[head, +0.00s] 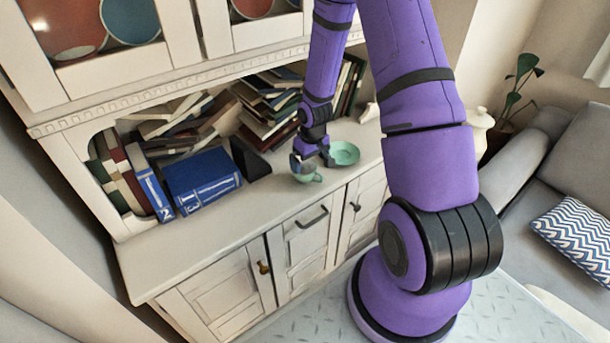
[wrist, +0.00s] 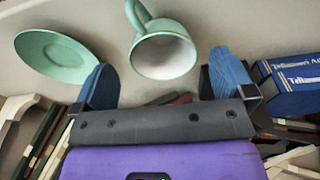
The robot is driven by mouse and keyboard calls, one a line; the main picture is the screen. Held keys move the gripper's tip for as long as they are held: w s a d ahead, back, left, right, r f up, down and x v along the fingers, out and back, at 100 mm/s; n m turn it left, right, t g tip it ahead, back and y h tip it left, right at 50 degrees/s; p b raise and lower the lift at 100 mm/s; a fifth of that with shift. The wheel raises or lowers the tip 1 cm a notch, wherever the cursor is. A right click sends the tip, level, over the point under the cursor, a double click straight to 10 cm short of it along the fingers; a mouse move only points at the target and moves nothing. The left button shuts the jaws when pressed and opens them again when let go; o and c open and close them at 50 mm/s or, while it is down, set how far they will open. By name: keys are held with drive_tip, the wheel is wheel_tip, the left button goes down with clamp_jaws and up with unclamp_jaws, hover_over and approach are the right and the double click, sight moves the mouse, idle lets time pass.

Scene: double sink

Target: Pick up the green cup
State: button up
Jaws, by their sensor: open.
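The green cup (head: 308,174) stands on the white cabinet top, just below my gripper (head: 310,160) in the head view. In the wrist view the green cup (wrist: 162,52) is beyond and between my gripper's (wrist: 165,88) two blue fingertips, with its pale inside showing and its handle at the upper left. My gripper is open, with nothing between its fingers. It partly hides the cup in the head view. I cannot tell whether the fingers touch the cup.
A green saucer (head: 344,153) lies right of the cup; the wrist view shows it at left (wrist: 57,56). Blue books (head: 202,180) and a black wedge-shaped object (head: 250,160) stand left of the cup. Stacked books (head: 272,105) fill the shelf behind. The counter's front left (head: 170,250) is clear.

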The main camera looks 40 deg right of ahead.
drive_tip(key=shift+w+f, duration=0.2)
drive_tip(key=shift+f, duration=0.95)
drive_tip(key=shift+w+f, duration=0.25)
drive_tip(key=shift+f, duration=0.95)
drive_tip(key=shift+w+f, duration=0.2)
drive_tip(key=shift+f, duration=0.95)
drive_tip(key=c, duration=0.8)
drive_tip(key=shift+r, duration=0.1)
